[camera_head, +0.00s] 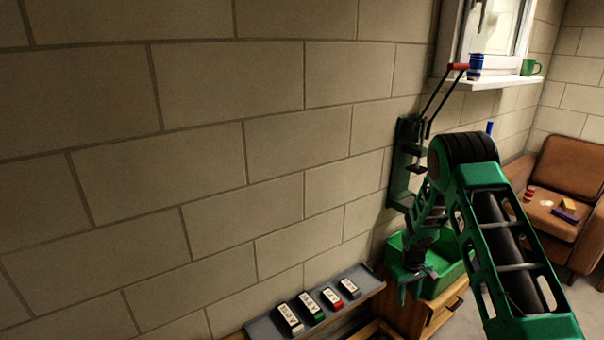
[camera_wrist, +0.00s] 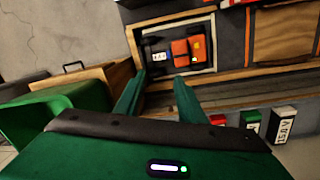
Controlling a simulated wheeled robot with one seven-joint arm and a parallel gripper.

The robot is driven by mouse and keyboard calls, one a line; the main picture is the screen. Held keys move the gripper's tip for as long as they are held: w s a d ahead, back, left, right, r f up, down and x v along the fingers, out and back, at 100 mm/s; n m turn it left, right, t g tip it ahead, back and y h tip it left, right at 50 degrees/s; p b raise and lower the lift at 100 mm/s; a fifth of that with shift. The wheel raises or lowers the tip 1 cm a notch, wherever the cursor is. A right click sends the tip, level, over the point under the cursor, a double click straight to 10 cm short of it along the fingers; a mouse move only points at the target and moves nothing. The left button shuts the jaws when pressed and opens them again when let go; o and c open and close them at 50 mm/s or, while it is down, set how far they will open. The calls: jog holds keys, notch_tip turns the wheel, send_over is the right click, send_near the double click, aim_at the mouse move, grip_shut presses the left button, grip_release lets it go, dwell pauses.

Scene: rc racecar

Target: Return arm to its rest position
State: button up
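My arm is green and black and reaches down from the right side of the head view. My gripper (camera_head: 411,288) hangs low in front of the green bin, pointing down. In the wrist view, my gripper (camera_wrist: 159,76) shows two green fingers spread apart, with nothing between them. Beyond the fingertips is a wood-framed recess (camera_wrist: 215,56) holding an orange object (camera_wrist: 188,52) with a small green light and a small white-labelled block (camera_wrist: 159,57). The fingers look apart from these things.
A green bin (camera_head: 453,271) stands on a wooden cabinet (camera_head: 440,311). A grey shelf (camera_head: 362,280) along the wall carries several labelled blocks (camera_head: 312,306). A green wall-mounted lever press (camera_head: 405,160) is close behind my arm. A brown armchair (camera_head: 570,160) stands at the far right.

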jog(key=s+d+r+m, duration=0.25)
jog(key=s+r, duration=0.55)
jog(key=r, duration=0.6)
jog(key=s+d+r+m, duration=0.2)
jog(key=s+d+r, duration=0.2)
jog(key=s+r, duration=0.7)
jog(key=s+a+r+m, duration=0.1)
jog(key=s+r, duration=0.3)
jog(key=s, duration=0.4)
jog(key=s+a+r+m+y, duration=0.1)
jog(key=s+r, duration=0.3)
jog(key=s, duration=0.5)
jog(key=s+a+r+m, duration=0.1)
jog(key=s+r, duration=0.3)
jog(key=s, duration=0.4)
jog(key=shift+s+r+m, duration=0.25)
jog(key=shift+r+m, duration=0.05)
jog(key=shift+m, duration=0.45)
